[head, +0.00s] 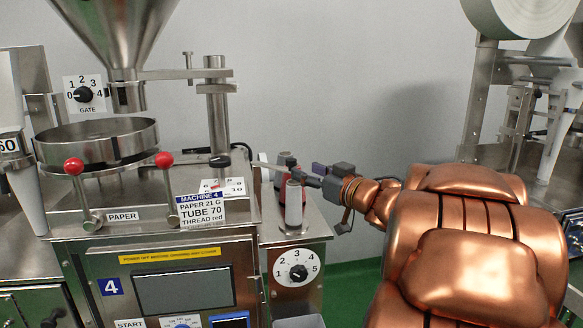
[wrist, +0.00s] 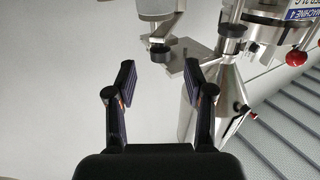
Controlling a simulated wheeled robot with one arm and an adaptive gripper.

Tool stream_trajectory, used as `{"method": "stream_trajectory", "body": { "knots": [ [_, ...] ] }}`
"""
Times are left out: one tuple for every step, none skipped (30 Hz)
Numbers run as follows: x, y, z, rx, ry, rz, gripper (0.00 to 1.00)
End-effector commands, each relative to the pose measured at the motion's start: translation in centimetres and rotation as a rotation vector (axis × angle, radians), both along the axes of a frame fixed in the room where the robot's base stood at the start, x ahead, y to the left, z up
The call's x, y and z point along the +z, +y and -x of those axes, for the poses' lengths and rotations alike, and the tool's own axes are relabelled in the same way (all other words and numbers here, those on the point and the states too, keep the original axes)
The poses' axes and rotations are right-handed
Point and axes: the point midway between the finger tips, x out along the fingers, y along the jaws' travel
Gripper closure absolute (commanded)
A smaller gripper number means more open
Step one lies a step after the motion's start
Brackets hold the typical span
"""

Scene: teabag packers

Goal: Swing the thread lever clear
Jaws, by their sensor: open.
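The machine 4 label (head: 201,209) reads "THREAD red". A white upright roll (head: 294,204) stands on the steel side box, with a red part (head: 281,172) behind it. A pale flat bar (head: 268,166) runs between the post and my gripper (head: 306,176); I cannot tell for sure whether it is the thread lever. My gripper is at the roll's upper right, partly overlapping the red part. In the wrist view my gripper (wrist: 159,80) is open, with nothing held. A flat metal piece (wrist: 190,82) lies near the right finger, and a dark knob (wrist: 160,53) lies beyond the gap.
A steel post (head: 217,115) with a black collar (head: 220,161) stands left of my gripper. Two red-knobbed levers (head: 164,159) flank the round pan (head: 100,141). A numbered dial (head: 299,272) is below the roll. Another machine (head: 480,100) stands at right; bare wall lies between.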

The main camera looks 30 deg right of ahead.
Motion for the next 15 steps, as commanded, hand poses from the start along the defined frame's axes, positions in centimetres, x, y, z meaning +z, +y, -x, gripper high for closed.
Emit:
{"method": "stream_trajectory", "body": {
  "knots": [
    [-0.1,0.1,-0.6,0.002,0.001,-0.001,0.47],
    [-0.1,0.2,-0.9,0.002,0.001,-0.001,0.47],
    [-0.1,0.2,-1.4,0.002,0.001,-0.001,0.47],
    [-0.1,0.3,-1.7,0.004,0.000,-0.001,0.47],
    [-0.1,0.3,-2.1,0.004,0.000,0.000,0.47],
    [0.0,0.4,-2.6,0.004,-0.001,0.000,0.47],
    [0.0,0.4,-3.0,0.004,-0.002,0.001,0.47],
    [0.0,0.4,-3.4,0.003,-0.001,0.002,0.47],
    [0.0,0.4,-3.9,0.003,-0.001,0.003,0.47],
    [0.0,0.5,-4.2,0.002,-0.001,0.003,0.47],
    [0.0,0.4,-4.6,0.001,-0.001,0.003,0.47],
    [0.0,0.4,-5.0,0.000,0.000,0.003,0.47],
    [0.0,0.4,-5.3,0.000,0.000,0.002,0.47],
    [0.0,0.5,-5.6,0.001,0.000,0.002,0.47],
    [-0.1,0.5,-5.9,0.000,0.001,0.001,0.47]
  ]
}}
